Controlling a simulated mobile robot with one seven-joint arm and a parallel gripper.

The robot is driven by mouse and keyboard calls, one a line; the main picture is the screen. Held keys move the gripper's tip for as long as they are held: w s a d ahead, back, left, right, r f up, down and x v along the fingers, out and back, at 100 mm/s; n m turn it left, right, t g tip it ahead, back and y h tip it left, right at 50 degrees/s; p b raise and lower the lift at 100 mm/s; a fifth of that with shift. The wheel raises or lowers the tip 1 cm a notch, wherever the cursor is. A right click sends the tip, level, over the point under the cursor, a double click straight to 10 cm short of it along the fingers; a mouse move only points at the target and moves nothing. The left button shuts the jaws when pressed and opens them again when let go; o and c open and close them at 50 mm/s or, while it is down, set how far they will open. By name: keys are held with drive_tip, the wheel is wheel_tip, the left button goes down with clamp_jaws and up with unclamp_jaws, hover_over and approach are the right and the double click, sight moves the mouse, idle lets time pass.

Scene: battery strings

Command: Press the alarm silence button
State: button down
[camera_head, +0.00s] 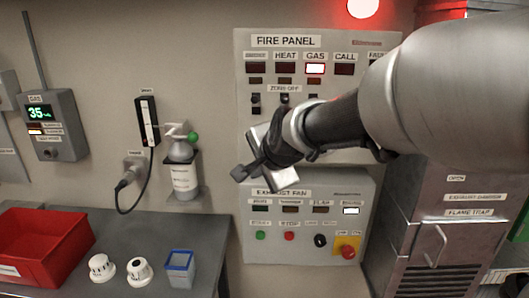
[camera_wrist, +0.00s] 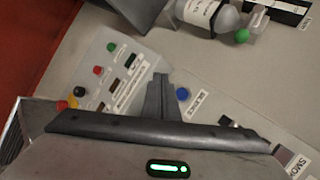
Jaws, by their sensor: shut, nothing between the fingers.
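No button marked alarm silence is readable. The gas unit (camera_head: 62,110) reads 35 and has a dark button (camera_head: 51,153).
The exhaust fan panel (camera_head: 255,219) with a green button (camera_head: 261,235), red button (camera_head: 289,236) and yellow-red switch (camera_head: 347,250) is below. A gas bottle (camera_head: 183,175) stands on a wall bracket. A red bin (camera_head: 40,250) and a blue cup (camera_head: 179,268) are on the bench (camera_head: 215,240).

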drive_tip(key=w+b, duration=0.2)
drive_tip(key=w, duration=0.6)
drive_tip(key=shift+w+d, duration=0.15)
drive_tip(key=shift+w, duration=0.05)
idle(1.8)
drive_tip(key=shift+w, duration=0.45)
drive_tip(key=shift+w, duration=0.7)
idle(0.7)
drive_tip(key=shift+s, duration=1.1)
drive_tip(key=shift+s, duration=0.1)
